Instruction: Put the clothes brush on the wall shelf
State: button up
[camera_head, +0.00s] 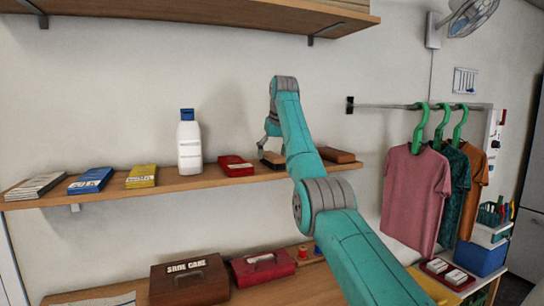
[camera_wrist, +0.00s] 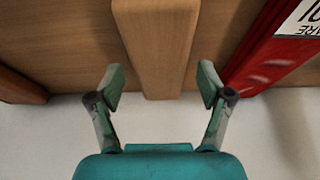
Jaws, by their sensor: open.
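The clothes brush (camera_head: 272,159), a light wooden block with a dark underside, rests on the wall shelf (camera_head: 205,181), between a red box and a brown block. My arm hides part of the shelf. My gripper (camera_head: 268,142) is at the brush in the head view. In the wrist view, my gripper (camera_wrist: 162,88) is open, with one finger on each side of the brush's near end. The wooden back of the brush (camera_wrist: 157,45) runs up between the fingers, with a visible gap on both sides. The shelf shows behind it.
A white bottle (camera_head: 190,147) and several flat packs stand further left. An upper shelf (camera_head: 220,13) overhangs. Hanging shirts (camera_head: 415,190) are at right; a shoe-care box (camera_head: 190,281) sits below.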

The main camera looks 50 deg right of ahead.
jog(key=v, duration=1.1)
dwell(0.3)
